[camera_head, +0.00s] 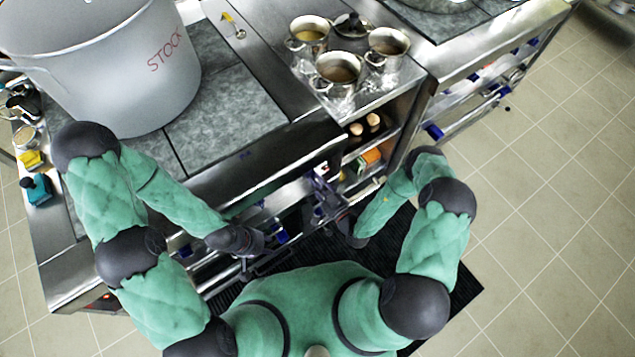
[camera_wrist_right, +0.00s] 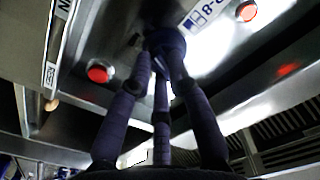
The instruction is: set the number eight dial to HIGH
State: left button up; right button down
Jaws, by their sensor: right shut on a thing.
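In the right wrist view, the fingers of my right gripper (camera_wrist_right: 163,62) come together around a dark round dial (camera_wrist_right: 165,38) on the steel front panel. The gripper is shut on this dial, and the fingers hide most of it. A white label (camera_wrist_right: 206,14) with blue marks, which seems to read 8-8, is beside it. The dial's pointer and setting cannot be read. In the head view my right gripper (camera_head: 326,192) is at the range front, small and partly hidden. My left gripper (camera_head: 268,240) is low before the range front; its fingers are too unclear to judge.
Red lights (camera_wrist_right: 100,71) sit on the panel near the dial. A large grey stockpot (camera_head: 110,75) marked STOCK stands on the cooktop. Several small pots (camera_head: 338,72) stand on the counter to the right, above a shelf with food. Tiled floor (camera_head: 560,200) is free at right.

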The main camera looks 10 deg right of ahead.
jog(key=shift+f+m, duration=0.1)
jog(key=shift+m, duration=0.3)
jog(key=c, duration=1.2)
grip_release()
jog(key=shift+o, duration=0.2)
jog(key=v, duration=1.2)
